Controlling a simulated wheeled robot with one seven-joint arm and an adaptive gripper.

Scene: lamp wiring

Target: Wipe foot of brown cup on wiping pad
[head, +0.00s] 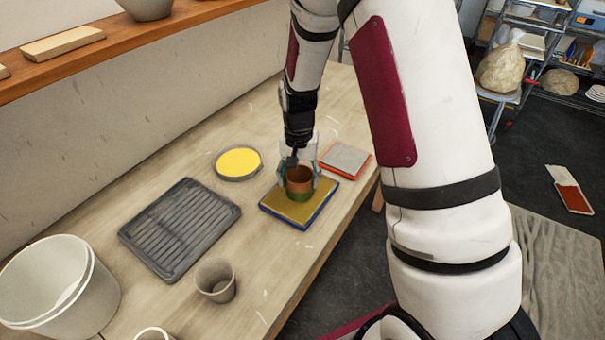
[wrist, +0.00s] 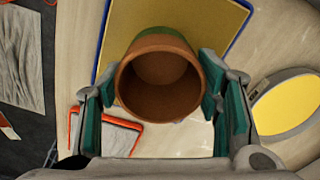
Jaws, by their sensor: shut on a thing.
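The brown cup (head: 299,180) is upright at the wiping pad, with its open mouth up; a green band shows around its lower part. The cup (wrist: 160,80) also shows in the wrist view, where I look into its empty inside. The wiping pad (head: 285,207) is yellow-brown with a blue edge and lies flat on the table; it also shows in the wrist view (wrist: 213,22). My gripper (head: 299,178) is shut on the cup, one finger on each side. The cup's foot is hidden, so I cannot tell whether it touches the pad.
A round dish with yellow content (head: 239,162) and a dark ribbed tray (head: 180,228) lie left of the pad. A grey pad with a red edge (head: 345,158) lies behind right. A grey-brown cup (head: 216,280) and white bucket (head: 62,285) stand nearer. The table's right edge is close.

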